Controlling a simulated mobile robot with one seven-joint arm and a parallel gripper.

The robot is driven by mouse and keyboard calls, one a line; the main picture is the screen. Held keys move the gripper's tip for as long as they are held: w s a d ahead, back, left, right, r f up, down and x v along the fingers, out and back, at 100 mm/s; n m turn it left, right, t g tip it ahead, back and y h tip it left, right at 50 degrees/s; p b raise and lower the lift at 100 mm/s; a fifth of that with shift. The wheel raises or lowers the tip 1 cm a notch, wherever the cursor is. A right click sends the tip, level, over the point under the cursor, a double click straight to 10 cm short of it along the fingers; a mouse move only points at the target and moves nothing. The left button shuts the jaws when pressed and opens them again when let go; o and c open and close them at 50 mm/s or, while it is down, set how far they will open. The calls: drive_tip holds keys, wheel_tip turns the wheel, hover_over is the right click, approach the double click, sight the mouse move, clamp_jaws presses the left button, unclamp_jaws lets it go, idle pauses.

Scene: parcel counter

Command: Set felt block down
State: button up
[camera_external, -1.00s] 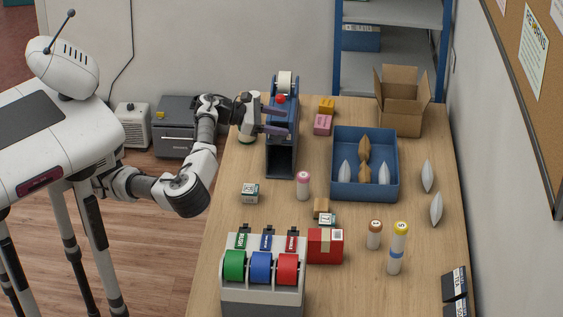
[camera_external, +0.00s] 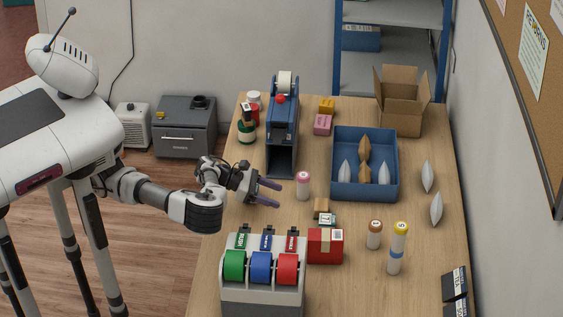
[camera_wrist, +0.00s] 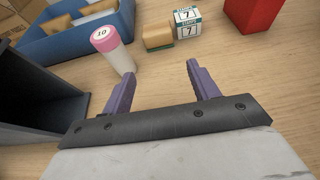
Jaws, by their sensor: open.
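My gripper (camera_external: 279,194) is open and empty, low over the left part of the counter. In the wrist view its two purple fingers (camera_wrist: 160,72) are spread with bare wood between them. A tan block (camera_wrist: 158,36) with a green lower layer, probably the felt block, lies on the counter beyond the fingers, apart from them. In the external view this block (camera_external: 321,205) is right of my gripper. A small white and green box (camera_wrist: 187,21) marked 7 is beside it. A pink-capped bottle (camera_wrist: 112,48) stands upright just beyond the left finger.
A blue tape dispenser (camera_external: 282,125) stands behind my gripper. A blue bin (camera_external: 395,180) with several spindle shapes is to the right. A red box (camera_external: 325,246) and a rack of tape rolls (camera_external: 262,295) are in front. The counter's right-middle has free room.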

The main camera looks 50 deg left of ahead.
sight(309, 213)
drive_tip(key=p+x, duration=0.1)
drive_tip(key=x, duration=0.5)
drive_tip(key=shift+w+d+f, duration=0.1)
drive_tip(key=shift+w+d, duration=0.2)
drive_tip(key=shift+w+d+f+p, duration=0.1)
drive_tip(key=shift+w+d+p, duration=0.3)
drive_tip(key=shift+p, duration=0.25)
drive_tip(key=p+x, duration=0.1)
drive_tip(key=x, duration=0.2)
drive_tip(key=shift+w+f+p, duration=0.15)
drive_tip(key=shift+p, duration=0.2)
drive_tip(key=shift+w+d+f, duration=0.3)
drive_tip(key=shift+d, duration=0.05)
drive_tip(key=c, duration=0.7)
drive_tip(key=shift+r, duration=0.1)
